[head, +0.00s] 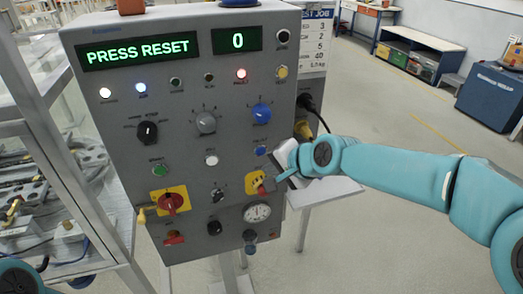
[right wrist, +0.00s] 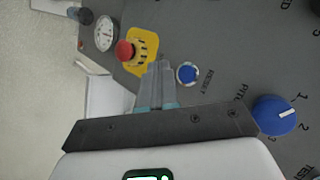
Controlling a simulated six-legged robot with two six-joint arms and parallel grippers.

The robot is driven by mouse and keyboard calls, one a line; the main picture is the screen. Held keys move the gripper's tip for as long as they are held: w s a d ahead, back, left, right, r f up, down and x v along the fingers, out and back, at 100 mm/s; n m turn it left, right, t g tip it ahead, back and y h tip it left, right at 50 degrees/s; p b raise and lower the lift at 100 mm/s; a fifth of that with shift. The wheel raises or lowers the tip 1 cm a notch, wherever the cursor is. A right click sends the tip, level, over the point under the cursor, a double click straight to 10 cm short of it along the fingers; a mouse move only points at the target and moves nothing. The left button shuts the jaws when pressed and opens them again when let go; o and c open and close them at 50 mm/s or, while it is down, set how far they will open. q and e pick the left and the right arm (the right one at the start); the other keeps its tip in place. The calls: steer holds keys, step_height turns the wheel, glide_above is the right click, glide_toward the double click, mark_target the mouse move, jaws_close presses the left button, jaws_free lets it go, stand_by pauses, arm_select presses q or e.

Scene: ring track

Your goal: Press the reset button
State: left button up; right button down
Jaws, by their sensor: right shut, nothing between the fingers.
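The reset button (head: 261,150) is a small round blue button on the right side of the grey control panel (head: 180,100). In the right wrist view the blue button (right wrist: 187,73) has a pale ring and the printed word RESET beside it. My right gripper (head: 279,178) is shut and empty, at the panel's right edge, below and right of the button. In the right wrist view its fingertips (right wrist: 160,68) lie between the blue button and the red emergency stop (right wrist: 125,50). I cannot tell whether they touch the panel. My left gripper is out of view.
The panel display (head: 138,50) reads PRESS RESET; a second display (head: 237,40) reads 0. A large blue knob (head: 261,113) sits above the button and a gauge (head: 257,212) below. A black cable (head: 318,115) plugs into the panel's right side.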

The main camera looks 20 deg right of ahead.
mark_target(261, 151)
steer(key=shift+w+p, duration=0.35)
steer(key=shift+w, duration=1.2)
steer(key=shift+w, duration=0.1)
stand_by(0.8)
steer(key=shift+w, duration=0.4)
steer(key=shift+w+p, duration=0.35)
steer(key=shift+w, duration=0.05)
stand_by(0.5)
steer(key=shift+s, duration=0.9)
steer(key=shift+b, duration=0.3)
